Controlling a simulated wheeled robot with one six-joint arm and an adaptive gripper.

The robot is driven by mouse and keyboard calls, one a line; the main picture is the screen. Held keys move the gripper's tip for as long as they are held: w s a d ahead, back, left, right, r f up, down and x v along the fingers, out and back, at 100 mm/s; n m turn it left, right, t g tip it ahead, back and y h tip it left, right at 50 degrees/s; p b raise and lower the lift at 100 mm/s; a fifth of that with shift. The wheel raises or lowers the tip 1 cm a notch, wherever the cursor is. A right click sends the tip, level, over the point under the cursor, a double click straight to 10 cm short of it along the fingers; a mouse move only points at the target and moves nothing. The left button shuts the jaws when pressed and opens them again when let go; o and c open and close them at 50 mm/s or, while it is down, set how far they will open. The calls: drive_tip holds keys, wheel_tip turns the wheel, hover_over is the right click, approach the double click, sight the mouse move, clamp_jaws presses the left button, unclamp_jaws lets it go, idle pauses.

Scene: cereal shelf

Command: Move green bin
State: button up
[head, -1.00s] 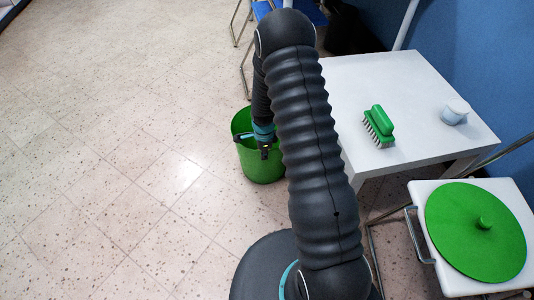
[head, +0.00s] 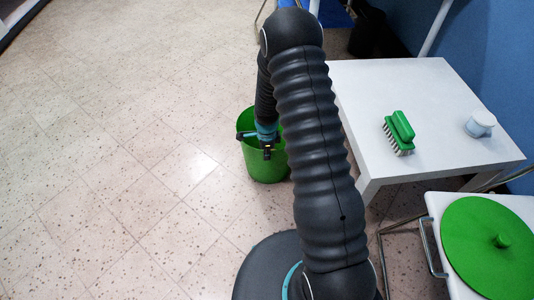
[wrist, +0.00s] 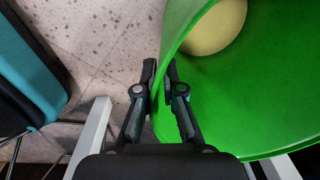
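The green bin (head: 266,170) is upright at floor level left of the white table, partly hidden behind my arm in the head view. Whether it touches the floor is unclear. My gripper (head: 267,152) is at its rim. In the wrist view, the gripper's fingers (wrist: 160,78) are on either side of the bin wall, close together and shut on it. The bin's inside (wrist: 255,85) fills the right of that view. A round pale yellow thing (wrist: 215,27) is inside it.
A white table (head: 390,85) at right holds a green brush (head: 402,127) and a small white cup-like object (head: 480,124). Nearer is a white surface with a green round lid (head: 490,255) and metal frame. The speckled floor (head: 110,150) at left is clear.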

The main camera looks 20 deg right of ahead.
drive_tip(key=o, duration=0.4)
wheel_tip(320, 180, up, 12)
drive_tip(key=shift+s, duration=0.1)
idle(0.4)
idle(0.5)
